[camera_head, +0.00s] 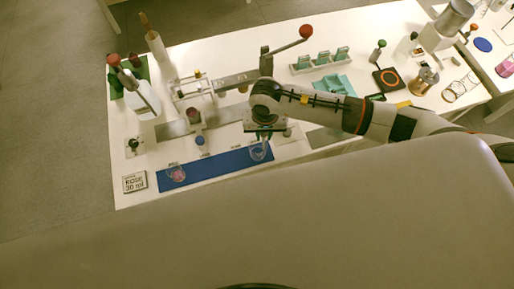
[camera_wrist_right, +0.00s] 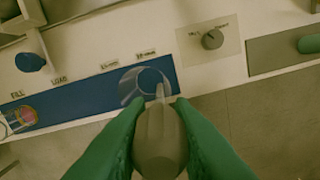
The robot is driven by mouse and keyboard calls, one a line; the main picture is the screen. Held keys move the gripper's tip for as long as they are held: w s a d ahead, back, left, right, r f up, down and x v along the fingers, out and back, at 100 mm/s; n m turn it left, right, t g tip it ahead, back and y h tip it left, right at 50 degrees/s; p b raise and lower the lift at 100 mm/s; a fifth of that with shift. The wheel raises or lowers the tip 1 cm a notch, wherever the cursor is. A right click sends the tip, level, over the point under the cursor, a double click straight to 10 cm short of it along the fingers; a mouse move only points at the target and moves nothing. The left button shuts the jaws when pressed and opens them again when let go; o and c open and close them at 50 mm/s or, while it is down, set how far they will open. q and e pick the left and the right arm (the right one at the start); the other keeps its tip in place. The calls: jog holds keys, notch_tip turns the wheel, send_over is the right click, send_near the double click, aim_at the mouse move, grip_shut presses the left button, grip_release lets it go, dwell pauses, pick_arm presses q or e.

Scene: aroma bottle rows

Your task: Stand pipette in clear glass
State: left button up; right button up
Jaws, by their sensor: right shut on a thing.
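My right gripper (camera_head: 264,131) is over the right end of the blue mat (camera_head: 225,163). In the right wrist view its green fingers (camera_wrist_right: 158,106) are shut on the grey bulb of the pipette (camera_wrist_right: 160,142). The pipette's thin tip points down towards the clear glass (camera_wrist_right: 147,81) on the mat. The glass also shows in the head view (camera_head: 259,154), just below the gripper. I cannot tell how deep the tip is in the glass or whether it touches. My left gripper is not in view.
A dial (camera_wrist_right: 212,39) is beside the mat.

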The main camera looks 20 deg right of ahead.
notch_tip(320, 180, down, 2)
jog(key=shift+f+b, duration=0.15)
jog(key=shift+b, duration=0.25)
jog(key=o, duration=0.7)
jog(key=shift+r, duration=0.2)
notch_tip(320, 180, up, 10)
jog(key=b, duration=0.2)
jog(key=shift+r+b, duration=0.15)
jog(key=shift+b, duration=0.15)
jog(key=shift+r, duration=0.7)
